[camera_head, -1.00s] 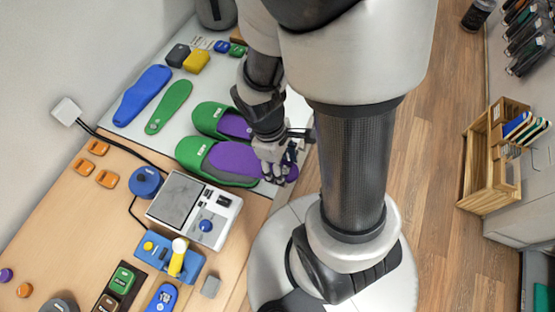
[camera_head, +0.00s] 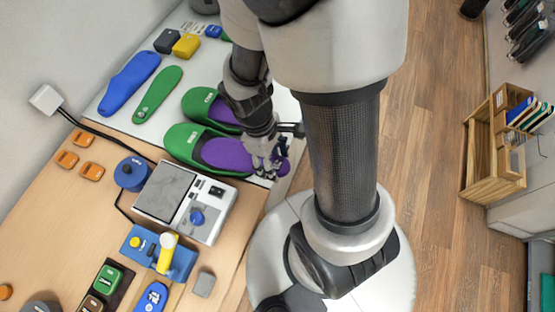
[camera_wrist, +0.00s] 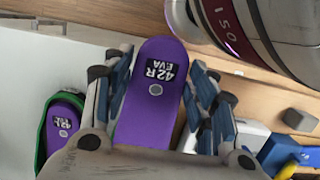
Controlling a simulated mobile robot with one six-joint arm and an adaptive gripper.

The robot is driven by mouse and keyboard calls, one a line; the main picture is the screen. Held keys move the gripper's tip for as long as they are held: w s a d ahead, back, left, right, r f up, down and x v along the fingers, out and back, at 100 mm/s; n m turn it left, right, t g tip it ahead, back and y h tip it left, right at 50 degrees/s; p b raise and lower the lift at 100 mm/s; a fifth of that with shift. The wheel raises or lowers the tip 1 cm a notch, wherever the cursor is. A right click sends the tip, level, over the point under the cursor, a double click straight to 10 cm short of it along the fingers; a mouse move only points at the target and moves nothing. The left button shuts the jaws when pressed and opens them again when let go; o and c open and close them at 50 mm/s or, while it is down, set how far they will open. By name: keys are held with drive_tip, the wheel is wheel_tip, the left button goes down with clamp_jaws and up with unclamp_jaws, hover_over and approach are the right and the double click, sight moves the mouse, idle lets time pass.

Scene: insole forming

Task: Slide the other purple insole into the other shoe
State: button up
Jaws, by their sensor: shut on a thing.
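Two green shoes lie side by side on the white board. In the head view, the purple insole (camera_head: 226,153) extends into the nearer shoe (camera_head: 181,139), its rear end outside the heel side. My gripper (camera_head: 268,158) is shut on this rear part. In the wrist view, the insole (camera_wrist: 150,112) reads "42R EVA" and lies between the fingers of my gripper (camera_wrist: 158,95). The farther shoe (camera_head: 197,101) holds a purple insole, partly hidden by my arm. The "42L" insole (camera_wrist: 62,122) shows inside that shoe in the wrist view. The 42R insole's front end is hidden.
A blue insole (camera_head: 128,86) and a green insole (camera_head: 157,95) lie left of the shoes. A grey block (camera_head: 168,40) and a yellow block (camera_head: 186,45) are behind them. A white device (camera_head: 186,202) stands close to the nearer shoe. A wooden rack (camera_head: 487,160) stands at right.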

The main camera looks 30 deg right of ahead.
sight(237, 155)
drive_tip(key=shift+w+a+f+b, duration=0.15)
drive_tip(key=shift+w+a+f, duration=0.05)
drive_tip(key=shift+w+a, duration=0.9)
drive_tip(key=shift+w+a+f+b, duration=0.15)
drive_tip(key=shift+w+a, duration=0.65)
drive_tip(key=shift+w, duration=0.6)
drive_tip(key=shift+t, duration=0.3)
drive_tip(key=shift+w+a+f+b, duration=0.2)
drive_tip(key=shift+w+a, duration=0.25)
drive_tip(key=shift+w, duration=0.2)
drive_tip(key=shift+w+a+f+b, duration=0.1)
drive_tip(key=shift+w+a+f, duration=0.15)
drive_tip(key=shift+w+a, duration=0.3)
drive_tip(key=shift+w+a+f+b, duration=0.1)
drive_tip(key=shift+w+a+f, duration=0.2)
drive_tip(key=shift+w, duration=0.4)
drive_tip(key=shift+r, duration=0.1)
drive_tip(key=o, duration=0.9)
drive_tip(key=shift+o, duration=0.2)
wheel_tip(237, 155, up, 12)
drive_tip(key=w+a, duration=0.1)
drive_tip(key=shift+w, duration=0.15)
